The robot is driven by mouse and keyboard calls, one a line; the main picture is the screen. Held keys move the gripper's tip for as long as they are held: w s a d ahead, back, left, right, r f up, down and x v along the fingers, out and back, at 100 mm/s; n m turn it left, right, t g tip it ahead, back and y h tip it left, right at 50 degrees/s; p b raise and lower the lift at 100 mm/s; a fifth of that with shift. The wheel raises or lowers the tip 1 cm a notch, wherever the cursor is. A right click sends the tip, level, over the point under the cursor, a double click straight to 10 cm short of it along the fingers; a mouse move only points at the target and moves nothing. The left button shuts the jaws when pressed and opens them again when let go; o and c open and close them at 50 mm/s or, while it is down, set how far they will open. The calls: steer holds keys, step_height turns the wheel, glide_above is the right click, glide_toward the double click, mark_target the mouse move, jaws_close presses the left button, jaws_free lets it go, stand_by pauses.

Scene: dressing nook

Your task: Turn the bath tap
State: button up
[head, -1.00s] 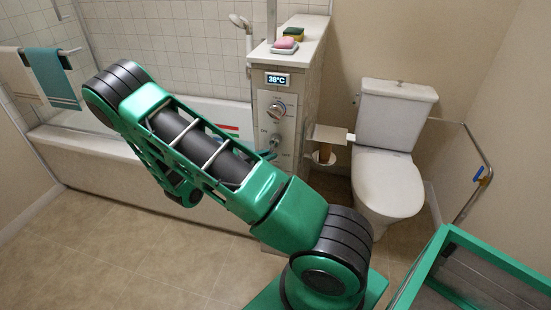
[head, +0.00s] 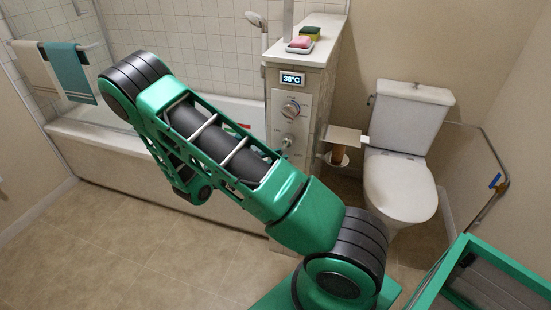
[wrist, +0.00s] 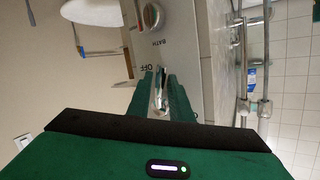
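The tiled pillar beside the bath carries a control panel (head: 309,122) with an upper round knob (head: 290,109) and a lower knob (head: 287,142). In the wrist view the panel appears turned over, with "BATH" and "OFF" lettering, a round knob (wrist: 151,16) with a red mark and a chrome lever (wrist: 160,92). My gripper (wrist: 160,88) has its green fingers on both sides of this lever. Whether they press on it cannot be told. My arm hides the gripper almost entirely in the head view.
The bathtub (head: 95,140) is behind my arm on the left. A toilet (head: 400,185) and a paper holder (head: 342,137) are right of the panel. Soap (head: 299,43) and a sponge (head: 311,33) lie on the pillar top. The floor (head: 110,240) at front left is clear.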

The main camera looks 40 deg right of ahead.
steer(key=v, duration=0.9)
steer(key=shift+a, duration=0.3)
steer(key=shift+s, duration=0.1)
steer(key=s+d+r+n+g+y, duration=0.45)
steer(key=s+r+y, duration=0.4)
steer(key=s, duration=0.35)
steer(key=s+a+r+n+t+y, duration=0.2)
steer(key=s+a+r+n+y, duration=0.1)
steer(key=s, duration=0.4)
steer(key=s+a+r+n+t+y, duration=0.2)
steer(key=s+a+r+n+y, duration=0.1)
steer(key=s+n, duration=0.4)
step_height(320, 180, up, 2)
steer(key=shift+s+a+r+y, duration=0.15)
steer(key=shift+s+y, duration=0.4)
steer(key=shift+s, duration=0.1)
steer(key=shift+w+n+t, duration=0.15)
steer(key=shift+n+t, duration=0.1)
